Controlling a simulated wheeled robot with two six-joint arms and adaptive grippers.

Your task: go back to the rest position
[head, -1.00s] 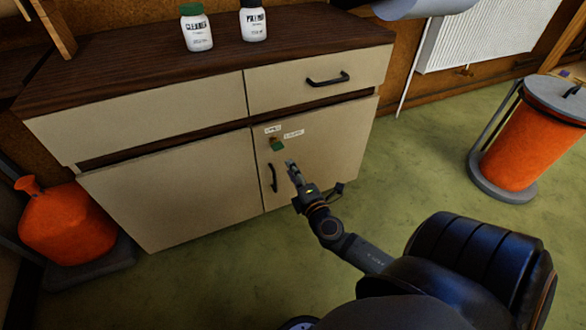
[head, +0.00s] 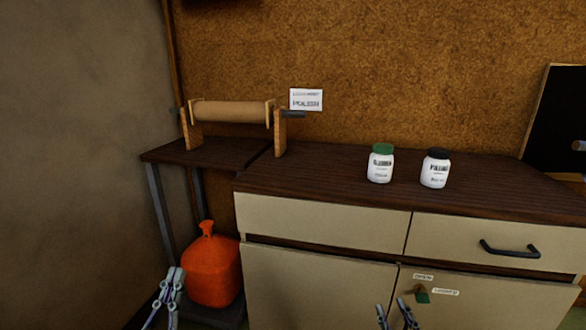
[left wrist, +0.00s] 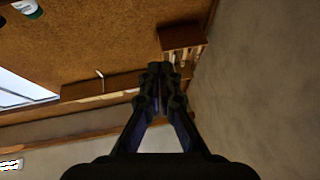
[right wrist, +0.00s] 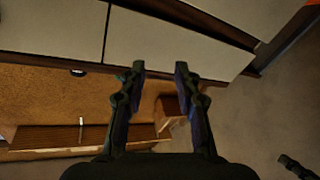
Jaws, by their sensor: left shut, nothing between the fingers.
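My left gripper (head: 174,275) shows at the bottom left of the head view, in front of the orange bag. In the left wrist view its fingers (left wrist: 158,68) are together with nothing between them. My right gripper (head: 391,305) is at the bottom of the head view, in front of the cabinet's lower doors. In the right wrist view its fingers (right wrist: 160,70) stand apart, empty. Both grippers point up, and my arms below them are out of the head view.
The cabinet's dark top (head: 310,180) bears a green-capped bottle (head: 381,164) and a black-capped bottle (head: 435,169). A roll on a wooden stand (head: 232,113) is at the left. The orange bag (head: 212,272) stands below. A green tag (head: 422,297) hangs at the door labels.

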